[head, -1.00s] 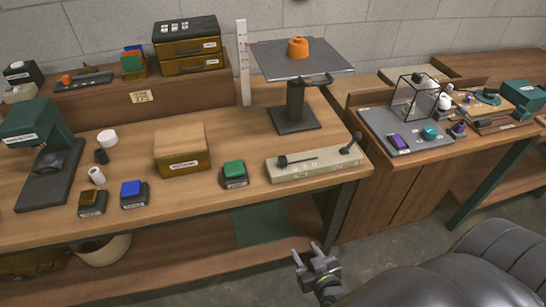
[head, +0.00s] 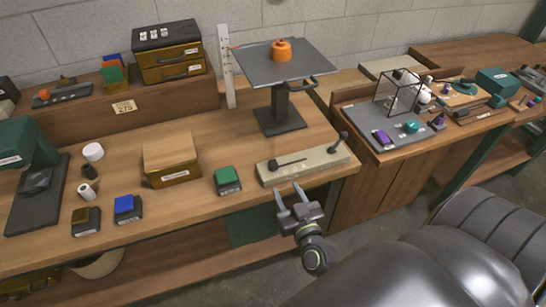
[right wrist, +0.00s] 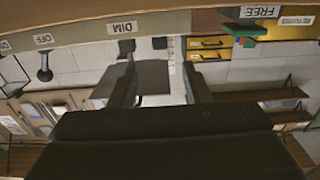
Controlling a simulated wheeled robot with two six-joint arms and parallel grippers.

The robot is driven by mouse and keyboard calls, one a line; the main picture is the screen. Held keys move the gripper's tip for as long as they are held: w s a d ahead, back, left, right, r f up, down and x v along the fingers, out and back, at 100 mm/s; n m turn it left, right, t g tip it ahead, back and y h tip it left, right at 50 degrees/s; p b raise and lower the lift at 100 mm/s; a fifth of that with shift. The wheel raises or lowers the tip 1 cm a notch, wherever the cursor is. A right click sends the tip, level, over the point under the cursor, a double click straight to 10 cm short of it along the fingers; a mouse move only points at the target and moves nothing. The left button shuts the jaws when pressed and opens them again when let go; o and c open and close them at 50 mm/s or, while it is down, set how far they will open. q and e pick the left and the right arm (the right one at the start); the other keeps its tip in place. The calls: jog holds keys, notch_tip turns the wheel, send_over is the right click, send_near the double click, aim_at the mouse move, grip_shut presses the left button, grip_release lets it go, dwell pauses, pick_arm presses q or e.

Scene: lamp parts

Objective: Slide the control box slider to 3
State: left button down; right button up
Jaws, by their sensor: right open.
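The control box (head: 316,169) is a long cream box at the front right of the workbench. A thin black slot and a black slider knob (head: 273,165) show at its left part. A black lever with a round knob (head: 343,135) stands at its right end. My right gripper (head: 289,189) is open and empty, just in front of the box's front face, fingers pointing at it. In the right wrist view the box appears upside down along the top, with a "DIM" label (right wrist: 122,27) and a dark knob (right wrist: 45,74). The slider's exact number is too small to read. My left gripper is out of view.
A green-topped block (head: 228,179) sits left of the control box. A stand with a grey plate (head: 281,106) and an orange part (head: 281,50) is behind it. A wooden box (head: 171,160) stands farther left.

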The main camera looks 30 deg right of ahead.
aim_at(275, 167)
jog(key=p+x, duration=0.1)
jog(key=x, duration=1)
jog(key=shift+w+p, duration=0.3)
jog(key=shift+p, duration=0.1)
jog(key=shift+c, duration=0.2)
grip_shut()
